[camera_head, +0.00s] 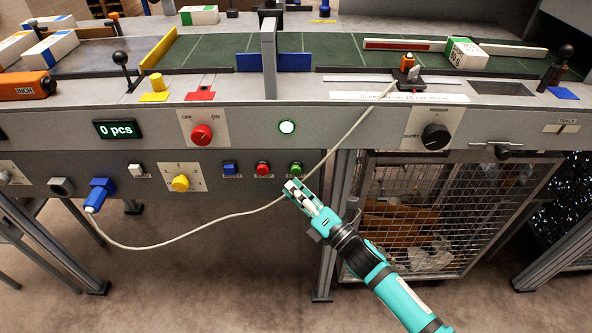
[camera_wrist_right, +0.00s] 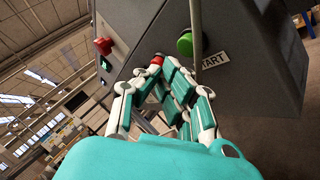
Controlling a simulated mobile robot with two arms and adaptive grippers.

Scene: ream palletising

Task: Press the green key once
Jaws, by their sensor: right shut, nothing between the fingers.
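The green key (camera_head: 296,168) is on the lower front panel, at the right end of a row with a blue and a red key. It also shows in the right wrist view as a green button (camera_wrist_right: 186,44) beside a label reading START. My right gripper (camera_head: 292,187) is just below the green key in the head view, with its fingers pointing up at the panel. In the wrist view its fingertips (camera_wrist_right: 165,62) are together and empty, to the left of and below the green key. A gap seems to remain between fingertips and key. My left gripper is not in view.
The red key (camera_head: 263,169) and blue key (camera_head: 230,169) sit to the left. A pale cable (camera_head: 335,148) hangs across the panel close to the green key, running to a blue plug (camera_head: 98,194). A wire cage (camera_head: 440,210) stands below right.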

